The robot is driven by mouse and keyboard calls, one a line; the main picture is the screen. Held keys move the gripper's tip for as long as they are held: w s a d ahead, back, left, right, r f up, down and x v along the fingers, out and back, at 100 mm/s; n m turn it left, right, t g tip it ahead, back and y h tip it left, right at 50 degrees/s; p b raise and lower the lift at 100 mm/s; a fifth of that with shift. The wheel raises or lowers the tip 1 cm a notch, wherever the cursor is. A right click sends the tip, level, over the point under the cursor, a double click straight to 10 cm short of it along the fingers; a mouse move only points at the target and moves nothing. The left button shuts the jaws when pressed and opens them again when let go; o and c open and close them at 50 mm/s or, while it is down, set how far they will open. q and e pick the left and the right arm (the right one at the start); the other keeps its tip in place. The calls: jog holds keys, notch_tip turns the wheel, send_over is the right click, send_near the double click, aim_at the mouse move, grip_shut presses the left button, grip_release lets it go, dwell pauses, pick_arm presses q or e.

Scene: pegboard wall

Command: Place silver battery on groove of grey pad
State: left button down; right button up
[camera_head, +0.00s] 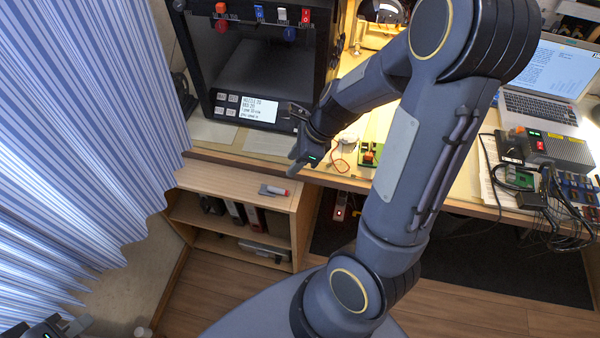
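My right gripper (299,138) is at the front edge of the desk, in front of the black machine's lower right corner. Its fingers point left and down; their gap is hard to see, and nothing is visibly held. My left gripper (65,327) shows only partly at the bottom left corner, low beside the curtain. My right arm crosses the middle of the view and hides part of the desk.
A black machine with a screen (246,107) stands on the desk. A green board (368,155) lies right of my gripper. A laptop (545,105) and cabled electronics (555,149) are at right. A striped curtain (80,130) hangs left.

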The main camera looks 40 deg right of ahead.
jog(key=s+a+r+n+t, duration=0.1)
jog(key=s+a+r+n, duration=0.2)
jog(key=n, duration=0.9)
jog(key=s+a+r+n+t, duration=0.1)
jog(key=s+a+r+n, duration=0.2)
jog(key=s+r+n, duration=0.7)
jog(key=shift+s+a+n+t+h, duration=0.4)
jog(key=shift+s+n, duration=0.1)
jog(key=shift+n, duration=0.6)
jog(key=shift+r, duration=0.1)
